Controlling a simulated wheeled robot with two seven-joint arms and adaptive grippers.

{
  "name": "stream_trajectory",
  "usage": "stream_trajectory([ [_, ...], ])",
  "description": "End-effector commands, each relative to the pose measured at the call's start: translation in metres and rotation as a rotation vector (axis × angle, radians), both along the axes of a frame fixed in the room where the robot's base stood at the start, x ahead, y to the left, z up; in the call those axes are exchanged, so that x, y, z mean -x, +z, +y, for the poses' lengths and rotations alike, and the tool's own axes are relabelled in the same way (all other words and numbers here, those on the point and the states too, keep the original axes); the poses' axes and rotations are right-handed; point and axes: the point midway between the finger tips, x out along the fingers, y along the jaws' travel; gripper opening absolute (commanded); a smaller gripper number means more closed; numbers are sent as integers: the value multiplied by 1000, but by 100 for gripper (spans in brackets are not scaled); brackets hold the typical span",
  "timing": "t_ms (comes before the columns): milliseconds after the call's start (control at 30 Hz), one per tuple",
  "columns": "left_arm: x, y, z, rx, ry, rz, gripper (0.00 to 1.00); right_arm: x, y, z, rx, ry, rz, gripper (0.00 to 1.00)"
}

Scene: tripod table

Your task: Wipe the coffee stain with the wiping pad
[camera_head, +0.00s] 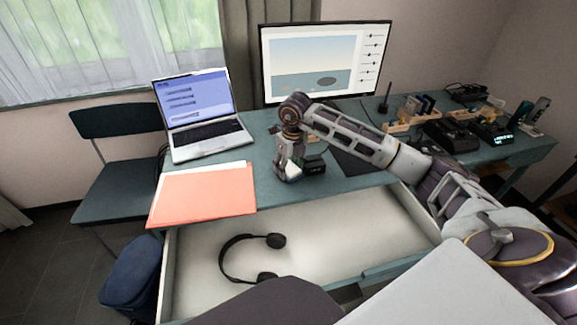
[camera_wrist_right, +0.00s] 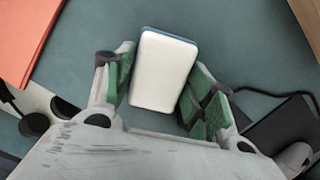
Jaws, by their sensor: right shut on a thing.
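My right gripper (camera_head: 288,170) is low over the desk in front of the monitor. It is shut on the wiping pad (camera_wrist_right: 163,72), a white block with a blue layer along its far edge. In the right wrist view my gripper (camera_wrist_right: 160,92) has its green-lined fingers on either side of the pad. In the head view only a small white part of the pad (camera_head: 293,171) shows at the fingertips. I cannot tell whether the pad touches the desk. I see no coffee stain in either view. My left gripper is not in view.
A salmon folder (camera_head: 205,193) and an open laptop (camera_head: 205,133) lie left of my gripper. A small black device (camera_head: 314,165) is close on its right. The open drawer (camera_head: 335,222) in front holds headphones (camera_head: 238,257). Electronics (camera_head: 447,135) crowd the desk's right side.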

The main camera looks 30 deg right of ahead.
Motion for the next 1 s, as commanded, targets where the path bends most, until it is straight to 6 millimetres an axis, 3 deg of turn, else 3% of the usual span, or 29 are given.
stream_trajectory([
  [33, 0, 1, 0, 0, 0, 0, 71, -2, 4, -6, 13, -13, -3, 35],
  [533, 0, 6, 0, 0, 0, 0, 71, -8, 3, 26, 7, -3, -2, 36],
  [1000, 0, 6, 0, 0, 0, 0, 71, -8, 4, 29, 5, -1, -2, 36],
])
